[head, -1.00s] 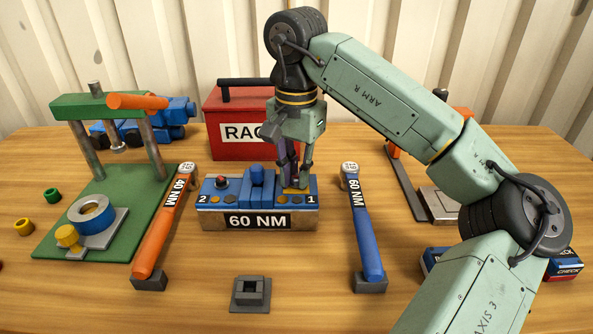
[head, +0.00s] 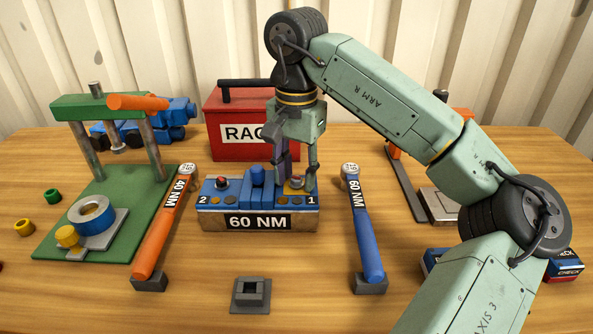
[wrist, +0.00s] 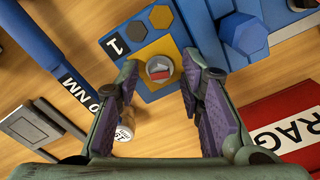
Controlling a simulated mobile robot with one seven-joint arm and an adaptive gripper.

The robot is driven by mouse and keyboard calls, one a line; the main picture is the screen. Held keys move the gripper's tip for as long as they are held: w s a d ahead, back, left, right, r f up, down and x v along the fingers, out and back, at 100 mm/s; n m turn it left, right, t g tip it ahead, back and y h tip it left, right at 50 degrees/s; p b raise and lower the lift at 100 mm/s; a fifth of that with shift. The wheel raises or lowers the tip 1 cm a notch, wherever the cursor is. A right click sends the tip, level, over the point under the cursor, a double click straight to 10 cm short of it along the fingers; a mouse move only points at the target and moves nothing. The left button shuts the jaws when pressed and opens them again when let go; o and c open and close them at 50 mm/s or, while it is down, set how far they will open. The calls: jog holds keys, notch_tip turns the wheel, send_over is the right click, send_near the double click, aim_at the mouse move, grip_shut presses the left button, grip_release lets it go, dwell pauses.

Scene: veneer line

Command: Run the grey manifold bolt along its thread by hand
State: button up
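The grey manifold bolt (head: 297,181) stands at position 1 on the right end of the blue manifold block (head: 226,207), over a yellow patch. In the wrist view its round grey head (wrist: 159,69) shows a red and white top. My gripper (head: 297,185) is pointed down with one finger on each side of the bolt. In the wrist view the fingers are spread, with clear gaps to the bolt head, so the gripper is open and empty. The bolt's thread is hidden. A similar red-topped bolt (head: 221,183) stands at position 2.
An orange 40 NM wrench (head: 161,232) stands left of the block and a blue 60 NM wrench (head: 362,220) right of it. A red box (head: 235,145) is behind. A grey socket block (head: 250,294) lies in front. A blue post (head: 257,176) rises mid-block.

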aim_at(296, 180)
notch_tip(296, 180, up, 12)
dwell(0.6)
